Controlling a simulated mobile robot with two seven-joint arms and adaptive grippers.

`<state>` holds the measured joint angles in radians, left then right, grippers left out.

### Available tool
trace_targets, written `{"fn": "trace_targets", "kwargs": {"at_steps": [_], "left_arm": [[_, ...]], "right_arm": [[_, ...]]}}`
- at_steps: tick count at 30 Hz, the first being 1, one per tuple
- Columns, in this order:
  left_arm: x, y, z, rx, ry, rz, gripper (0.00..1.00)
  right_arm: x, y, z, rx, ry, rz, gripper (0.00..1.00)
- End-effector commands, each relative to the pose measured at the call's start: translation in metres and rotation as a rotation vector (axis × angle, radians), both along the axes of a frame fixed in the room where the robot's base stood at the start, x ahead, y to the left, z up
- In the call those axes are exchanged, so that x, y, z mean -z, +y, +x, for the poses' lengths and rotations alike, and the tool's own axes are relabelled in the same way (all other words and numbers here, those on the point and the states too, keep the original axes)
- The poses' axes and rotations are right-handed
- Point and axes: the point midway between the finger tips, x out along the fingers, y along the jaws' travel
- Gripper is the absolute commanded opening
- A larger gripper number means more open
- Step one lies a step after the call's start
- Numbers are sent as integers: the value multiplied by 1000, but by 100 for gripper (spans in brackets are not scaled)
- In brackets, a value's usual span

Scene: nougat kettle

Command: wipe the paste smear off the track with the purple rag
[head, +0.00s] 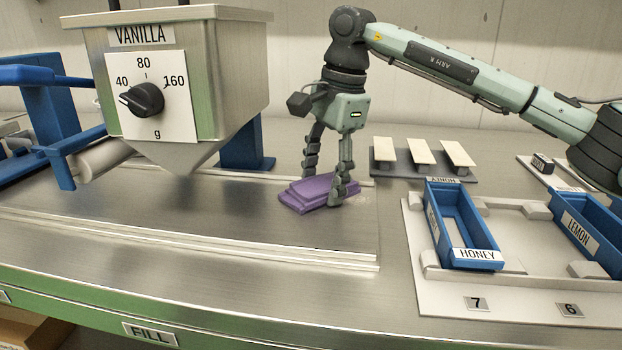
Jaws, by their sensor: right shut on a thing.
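The purple rag (307,194) lies folded on the right end of the metal track (250,228). My right gripper (325,190) points down from above and is shut on the rag, with its fingers at the rag's far side and right edge. The rag appears to touch the track surface. A faint pale patch (362,199) shows on the track just right of the rag; it may be the paste smear, but I cannot tell for sure. Anything under the rag is hidden. My left gripper is not in view.
A steel hopper (235,70) marked VANILLA, with a dial, hangs over the track left of the rag. Blue HONEY (477,254) and LEMON (580,232) trays stand on a pale rack (425,290) at right. A dark stand (385,172) holds three pale bars behind.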

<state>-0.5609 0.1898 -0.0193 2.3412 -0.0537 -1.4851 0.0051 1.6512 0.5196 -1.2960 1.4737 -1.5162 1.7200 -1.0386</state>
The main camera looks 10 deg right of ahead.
Motion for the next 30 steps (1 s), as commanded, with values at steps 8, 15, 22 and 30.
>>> {"fn": "trace_targets", "kwargs": {"at_steps": [8, 15, 22, 30], "left_arm": [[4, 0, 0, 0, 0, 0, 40], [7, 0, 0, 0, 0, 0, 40], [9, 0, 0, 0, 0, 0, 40], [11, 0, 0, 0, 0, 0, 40]], "right_arm": [[3, -17, -5, 1, 2, -2, 35], [3, -31, -9, 3, 4, -4, 35], [2, -50, -14, 2, 3, -2, 35], [1, -59, -17, 2, 3, -2, 35]]}}
